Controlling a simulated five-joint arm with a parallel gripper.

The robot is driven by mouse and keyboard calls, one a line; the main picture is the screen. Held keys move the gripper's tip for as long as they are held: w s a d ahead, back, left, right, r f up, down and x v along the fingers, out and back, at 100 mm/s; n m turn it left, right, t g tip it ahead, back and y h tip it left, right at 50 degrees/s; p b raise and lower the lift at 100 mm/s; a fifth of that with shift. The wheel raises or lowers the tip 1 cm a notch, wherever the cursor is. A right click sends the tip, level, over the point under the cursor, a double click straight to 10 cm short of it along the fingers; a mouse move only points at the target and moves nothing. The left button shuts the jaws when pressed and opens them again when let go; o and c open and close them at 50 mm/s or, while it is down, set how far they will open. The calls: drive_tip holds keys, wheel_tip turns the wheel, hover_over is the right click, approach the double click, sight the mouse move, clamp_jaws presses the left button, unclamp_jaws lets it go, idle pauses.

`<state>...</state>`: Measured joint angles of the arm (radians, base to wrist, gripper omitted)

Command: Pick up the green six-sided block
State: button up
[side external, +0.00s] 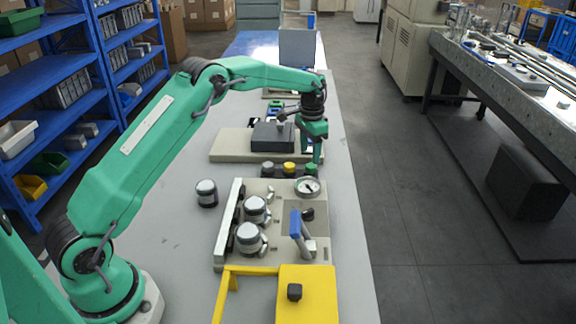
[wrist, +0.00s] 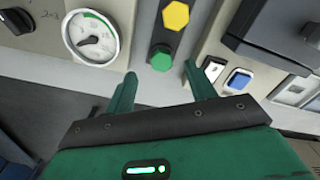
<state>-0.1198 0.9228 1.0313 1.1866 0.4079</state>
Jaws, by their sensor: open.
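The green six-sided block (wrist: 161,58) sits on a dark strip beside a yellow six-sided block (wrist: 176,15) in the wrist view. It also shows in the side external view (side external: 311,168), at the right end of the strip, close to my fingertips. My gripper (side external: 317,158) points down at that end. In the wrist view my gripper (wrist: 160,73) is open, with its two green fingers apart. The green block appears just beyond the gap between them, and nothing is held. I cannot tell the exact height of the fingertips above it.
A round gauge (side external: 308,186) on a beige panel (side external: 274,184) lies just nearer. A low beige base (side external: 230,146) with a dark box (side external: 273,136) lies behind the strip. A blue-handled lever (side external: 296,224) and a yellow box (side external: 308,295) stand nearer. A silver-and-black cylinder (side external: 206,193) stands left.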

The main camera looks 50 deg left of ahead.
sight(309, 166)
drive_tip(key=shift+f, duration=2.6)
drive_tip(key=c, duration=1)
